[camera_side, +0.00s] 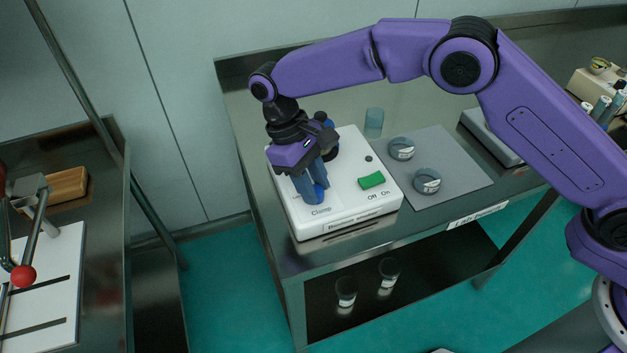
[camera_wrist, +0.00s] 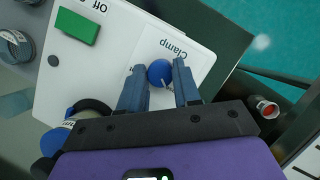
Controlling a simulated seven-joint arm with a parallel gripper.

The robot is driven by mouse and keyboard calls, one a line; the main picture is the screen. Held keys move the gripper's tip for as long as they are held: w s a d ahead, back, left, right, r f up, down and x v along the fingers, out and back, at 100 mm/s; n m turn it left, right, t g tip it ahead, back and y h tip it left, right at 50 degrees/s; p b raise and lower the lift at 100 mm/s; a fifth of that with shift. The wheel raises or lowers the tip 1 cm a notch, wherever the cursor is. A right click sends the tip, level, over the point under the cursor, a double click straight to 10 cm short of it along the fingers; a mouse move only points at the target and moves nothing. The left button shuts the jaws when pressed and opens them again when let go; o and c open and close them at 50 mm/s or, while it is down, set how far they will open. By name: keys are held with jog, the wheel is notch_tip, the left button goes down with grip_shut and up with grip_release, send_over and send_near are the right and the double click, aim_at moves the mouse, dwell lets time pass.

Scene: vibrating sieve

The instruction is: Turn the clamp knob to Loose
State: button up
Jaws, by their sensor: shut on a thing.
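The blue round clamp knob (camera_side: 320,193) is on the front left of the white machine (camera_side: 335,215), beside the printed word "Clamp". My gripper (camera_side: 312,192) points down over it, with its blue fingers at the knob. In the wrist view, the knob (camera_wrist: 160,72) lies between the two fingertips of my gripper (camera_wrist: 158,80), which is shut on it. The fingers partly cover the knob in the side view. Its pointer direction and any Loose mark are too small to read.
A green switch (camera_side: 371,180) with Off and On labels is on the machine's right. A grey mat (camera_side: 455,163) holds two round lidded containers (camera_side: 402,148). A bluish clear cup (camera_side: 374,118) stands behind. A dark ring-shaped part (camera_wrist: 92,106) is close to my gripper.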

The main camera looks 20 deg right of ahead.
jog(key=shift+n, duration=0.6)
jog(key=shift+t, duration=0.3)
jog(key=o, duration=1)
jog(key=v, duration=0.7)
jog(key=shift+w+a+r, duration=0.1)
jog(key=shift+a+r, duration=0.05)
jog(key=shift+a, duration=0.05)
jog(key=shift+d+r, duration=0.1)
